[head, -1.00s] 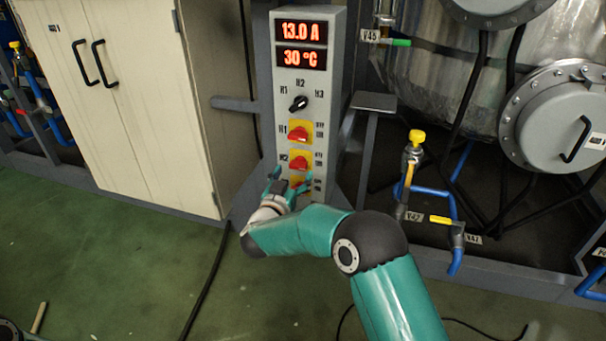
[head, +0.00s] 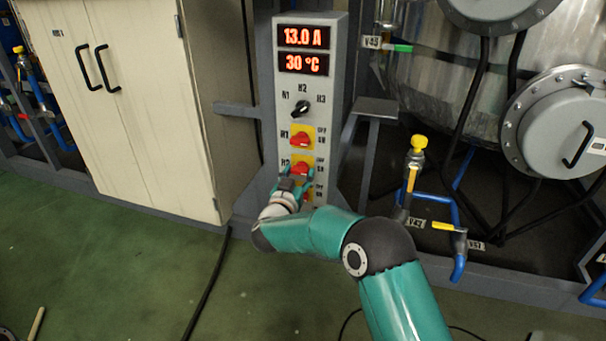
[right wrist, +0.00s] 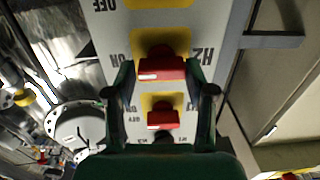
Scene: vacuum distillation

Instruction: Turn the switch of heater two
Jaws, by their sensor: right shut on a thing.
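The heater two switch, a red knob labelled H2 on a yellow plate (head: 301,167), is on the front of the grey control column (head: 340,100). In the right wrist view, which looks upside down, the H2 switch (right wrist: 162,66) lies between my fingertips. My right gripper (head: 296,175) is shut on this knob, one finger on each side; it also shows in the wrist view (right wrist: 160,76). My gripper partly covers the lower panel in the head view. My left gripper is not in view.
The red H1 switch (head: 301,138) is directly above, with a black selector knob (head: 301,108) and displays reading 13.0 A and 30 °C (head: 303,51) higher up. A beige cabinet (head: 140,120) stands left. A yellow-topped valve (head: 418,145) and blue pipes stand right. Green floor lies below.

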